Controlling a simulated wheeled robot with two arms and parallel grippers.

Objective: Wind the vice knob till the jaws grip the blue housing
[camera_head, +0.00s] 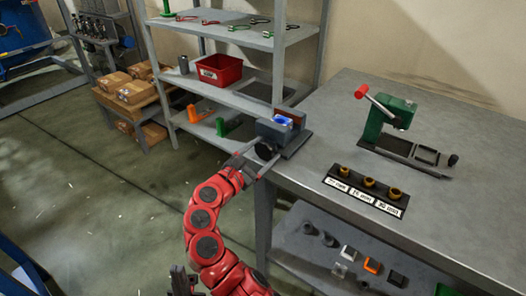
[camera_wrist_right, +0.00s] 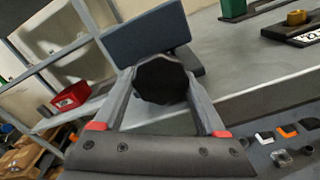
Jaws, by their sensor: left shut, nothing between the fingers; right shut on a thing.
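The vice (camera_head: 292,138) is a grey block-jawed tool at the near left corner of the workbench. The blue housing (camera_head: 284,120) sits between its jaws; whether both jaws touch it I cannot tell. The black round vice knob (camera_head: 265,151) faces my right gripper (camera_head: 254,158). In the right wrist view the knob (camera_wrist_right: 160,80) lies between the fingers of my right gripper (camera_wrist_right: 162,88), shut on it. The vice's grey-blue jaw block (camera_wrist_right: 146,34) stands behind it and hides the housing. My left gripper (camera_head: 181,280) is shut and empty, low at the bottom edge.
A green press with a red-tipped lever (camera_head: 390,118) stands on the workbench (camera_head: 330,120). A dark rack (camera_head: 366,192) holds brass-coloured pieces. A shelf unit behind carries a red bin (camera_head: 220,70). Small parts lie on the bench's lower shelf (camera_head: 320,262). The bench front is clear.

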